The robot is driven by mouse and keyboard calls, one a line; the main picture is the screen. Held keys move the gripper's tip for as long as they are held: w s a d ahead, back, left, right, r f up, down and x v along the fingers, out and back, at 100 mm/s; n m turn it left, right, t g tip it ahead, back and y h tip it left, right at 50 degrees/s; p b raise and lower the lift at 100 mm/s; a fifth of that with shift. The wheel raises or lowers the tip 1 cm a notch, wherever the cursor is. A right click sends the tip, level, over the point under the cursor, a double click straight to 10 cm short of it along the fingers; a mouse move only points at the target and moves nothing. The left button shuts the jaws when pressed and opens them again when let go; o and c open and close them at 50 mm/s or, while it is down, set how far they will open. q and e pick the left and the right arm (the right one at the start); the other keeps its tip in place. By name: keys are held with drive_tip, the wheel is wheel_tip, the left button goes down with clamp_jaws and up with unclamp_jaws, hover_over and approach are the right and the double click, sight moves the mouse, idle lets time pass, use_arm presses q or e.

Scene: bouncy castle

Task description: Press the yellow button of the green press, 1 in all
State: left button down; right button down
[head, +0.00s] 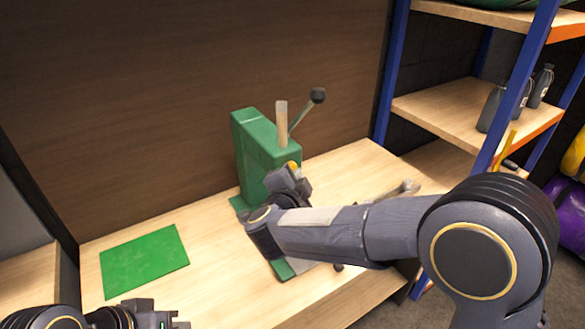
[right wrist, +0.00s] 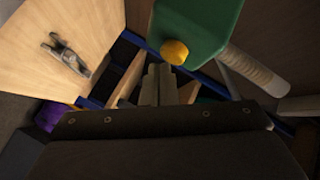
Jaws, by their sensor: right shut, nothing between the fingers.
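The green press (head: 262,150) stands on the wooden bench, with a lever ending in a black knob. Its yellow button (head: 293,165) shows just above my right gripper (head: 288,182). In the right wrist view the yellow button (right wrist: 174,52) sits on the green press body (right wrist: 200,25). My right gripper's fingers (right wrist: 158,72) are shut and empty, with tips close to the button. I cannot tell whether they touch it. My right arm hides the lower front of the press. My left gripper (head: 165,318) is at the bottom edge, partly cut off, away from the press.
A flat green mat (head: 145,260) lies on the bench at left. A grey metal tool (head: 405,188) lies on the bench right of the press; it also shows in the wrist view (right wrist: 66,55). A blue-framed shelf (head: 460,110) with dark bottles stands at right. A brown panel (head: 180,90) rises behind.

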drive_tip(key=shift+w+a, duration=0.35)
drive_tip(key=shift+w, duration=0.15)
idle(0.9)
idle(0.4)
drive_tip(key=shift+s+d, duration=0.55)
drive_tip(key=shift+s, duration=0.25)
drive_tip(key=shift+s+d+b, duration=0.25)
drive_tip(key=shift+s+d, duration=0.5)
drive_tip(key=shift+s, duration=0.3)
drive_tip(key=shift+s+d+b, duration=0.25)
drive_tip(key=shift+s+d, duration=0.5)
drive_tip(key=shift+s, duration=0.25)
